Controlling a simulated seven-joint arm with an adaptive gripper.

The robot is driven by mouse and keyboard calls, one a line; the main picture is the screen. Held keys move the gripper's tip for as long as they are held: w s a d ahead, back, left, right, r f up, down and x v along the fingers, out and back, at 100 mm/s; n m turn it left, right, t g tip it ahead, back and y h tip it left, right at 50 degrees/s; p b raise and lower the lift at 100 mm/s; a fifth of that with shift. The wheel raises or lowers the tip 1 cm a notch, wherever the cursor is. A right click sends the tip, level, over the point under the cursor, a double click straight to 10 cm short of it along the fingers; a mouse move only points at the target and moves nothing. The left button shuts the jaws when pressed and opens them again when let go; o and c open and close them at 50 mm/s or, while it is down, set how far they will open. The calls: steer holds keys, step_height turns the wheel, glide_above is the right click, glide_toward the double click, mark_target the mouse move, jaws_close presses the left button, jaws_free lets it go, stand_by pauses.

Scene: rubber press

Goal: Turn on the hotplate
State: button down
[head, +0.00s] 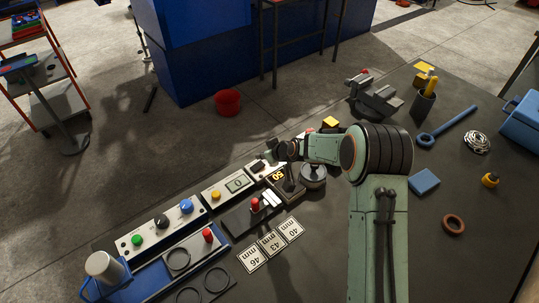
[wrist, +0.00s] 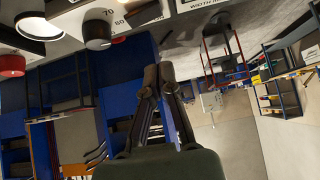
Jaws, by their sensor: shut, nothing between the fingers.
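My gripper (head: 283,151) is over the far edge of the bench, beside a small white box (head: 254,167) with a dark top part. Its fingers are together and empty in the wrist view (wrist: 158,75). A round metal piece (head: 313,178) stands just right of the gripper, partly hidden by my arm. I cannot tell for certain which of these is the hotplate. In the wrist view a black knob (wrist: 97,34) sits on a white face with a numbered scale, above and left of the fingertips and apart from them.
A dark plate marked 50 (head: 278,176), number cards (head: 271,243) and black rings lie nearer. A vise (head: 374,98) and blue pad (head: 424,181) are right.

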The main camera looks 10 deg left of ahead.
steer(key=v, duration=0.6)
steer(key=shift+s+a+r, duration=0.15)
steer(key=shift+s, duration=0.35)
steer(key=shift+r, duration=0.1)
steer(key=s+d+r+t+h, duration=0.1)
steer(key=s+d+r+t, duration=0.15)
steer(key=r, duration=0.65)
steer(key=s+d+r+t, duration=0.1)
steer(key=s+d+r, duration=0.15)
steer(key=r, duration=0.65)
steer(key=s+d+f+m+g+h, duration=0.1)
steer(key=s+d+f+m+g, duration=0.1)
steer(key=s, duration=0.8)
steer(key=s+d+f+m+g+h, duration=0.2)
steer(key=s+d+f+m+g, duration=0.1)
steer(key=s, duration=0.6)
steer(key=s+d+f+m+g+h, duration=0.1)
steer(key=s+d+f+m+g, duration=0.1)
steer(key=s, duration=0.8)
steer(key=d+f+g, duration=0.1)
steer(key=d+g, duration=0.1)
steer(key=g, duration=0.1)
steer(key=shift+s+m+h, duration=0.3)
steer(key=shift+s, duration=0.1)
steer(key=shift+d, duration=0.1)
